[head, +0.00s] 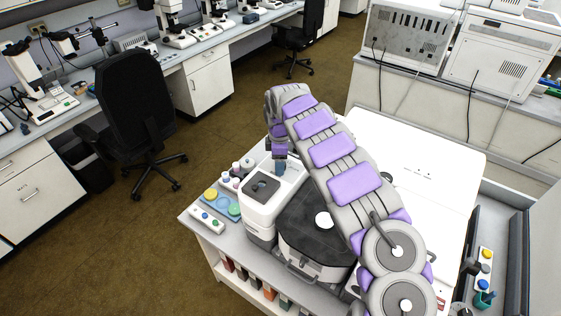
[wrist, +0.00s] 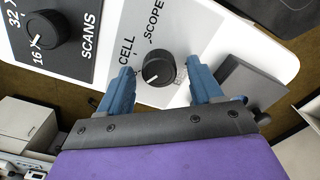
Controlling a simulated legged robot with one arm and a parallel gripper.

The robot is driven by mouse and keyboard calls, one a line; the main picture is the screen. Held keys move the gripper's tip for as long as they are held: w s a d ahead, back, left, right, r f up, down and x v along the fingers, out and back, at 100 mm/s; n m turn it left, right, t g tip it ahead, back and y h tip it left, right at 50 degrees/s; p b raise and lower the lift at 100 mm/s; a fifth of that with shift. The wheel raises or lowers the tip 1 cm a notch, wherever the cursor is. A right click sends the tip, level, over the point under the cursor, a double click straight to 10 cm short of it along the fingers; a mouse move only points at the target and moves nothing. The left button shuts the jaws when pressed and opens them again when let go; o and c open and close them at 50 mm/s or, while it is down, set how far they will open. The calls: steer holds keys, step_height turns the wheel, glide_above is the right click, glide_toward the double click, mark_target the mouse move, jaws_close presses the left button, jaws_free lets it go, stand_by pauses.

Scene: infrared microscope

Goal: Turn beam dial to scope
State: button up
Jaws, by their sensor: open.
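The beam dial (wrist: 158,67) is a round black knob on a light grey panel in the wrist view, with the words CELL and SCOPE printed beside it. A short white mark shows on its lower left side; neither word lies squarely at that mark. My gripper (wrist: 161,72) is open, with one blue finger on each side of the dial. Small gaps seem to show between fingers and dial; contact cannot be told. In the head view my gripper (head: 280,166) is down at the white instrument (head: 262,210), and the dial is hidden there.
A second black knob (wrist: 46,37) marked SCANS, with 16 and 32, sits left on a dark panel. In the head view, a blue tray with coloured jars (head: 221,202) stands left of the instrument. A black chair (head: 135,100) stands on the open floor.

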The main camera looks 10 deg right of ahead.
steer(key=shift+d, duration=0.55)
steer(key=c, duration=0.6)
steer(key=shift+a, duration=0.25)
steer(key=c, duration=0.5)
steer(key=shift+o, duration=0.2)
